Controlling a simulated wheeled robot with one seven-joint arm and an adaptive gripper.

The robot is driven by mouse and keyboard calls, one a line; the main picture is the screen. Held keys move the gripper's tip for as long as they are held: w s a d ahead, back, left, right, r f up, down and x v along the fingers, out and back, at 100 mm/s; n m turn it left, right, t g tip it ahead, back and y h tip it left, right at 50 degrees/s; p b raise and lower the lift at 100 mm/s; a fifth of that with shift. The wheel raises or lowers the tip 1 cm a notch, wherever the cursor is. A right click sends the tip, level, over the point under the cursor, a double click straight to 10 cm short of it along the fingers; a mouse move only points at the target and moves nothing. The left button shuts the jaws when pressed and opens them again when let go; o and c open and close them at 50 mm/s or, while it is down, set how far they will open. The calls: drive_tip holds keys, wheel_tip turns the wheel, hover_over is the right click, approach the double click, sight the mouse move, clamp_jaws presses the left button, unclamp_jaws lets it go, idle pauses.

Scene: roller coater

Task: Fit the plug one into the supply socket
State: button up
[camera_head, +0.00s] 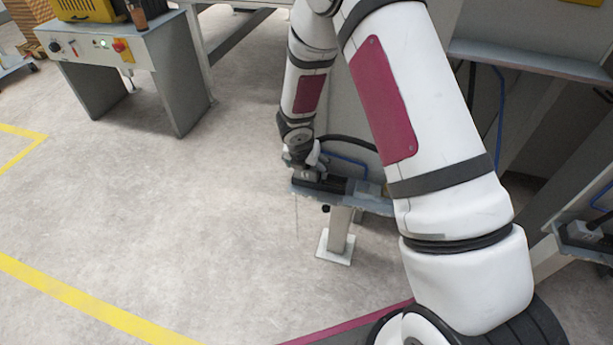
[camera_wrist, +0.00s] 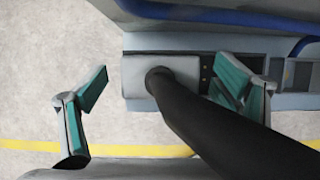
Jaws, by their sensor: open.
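The plug (camera_wrist: 135,72) is a light grey block with a thick black cable (camera_wrist: 215,130) rising from it towards the wrist camera. It sits at the left end of a dark strip (camera_wrist: 278,72), apparently the supply socket; I cannot tell how deeply it is seated. My gripper (camera_wrist: 162,88) is open, with a teal-padded finger on each side of the plug. The left finger stands clear of it; the cable partly hides the right one. In the head view my gripper (camera_head: 304,162) is low over the small shelf (camera_head: 374,205) bearing the strip, and hides much of the plug.
A blue cable (camera_head: 347,161) runs behind the shelf, close to my gripper. A post (camera_head: 340,232) stands below it. A control bench (camera_head: 130,50) is at upper left. A black connector (camera_head: 580,232) lies on a ledge at far right. The floor left of the shelf is clear.

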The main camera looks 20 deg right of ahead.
drive_tip(key=shift+w+d+f, duration=0.1)
drive_tip(key=shift+w+f, duration=0.05)
drive_tip(key=shift+f, duration=0.25)
drive_tip(key=c, duration=1.5)
drive_tip(key=shift+r, duration=0.1)
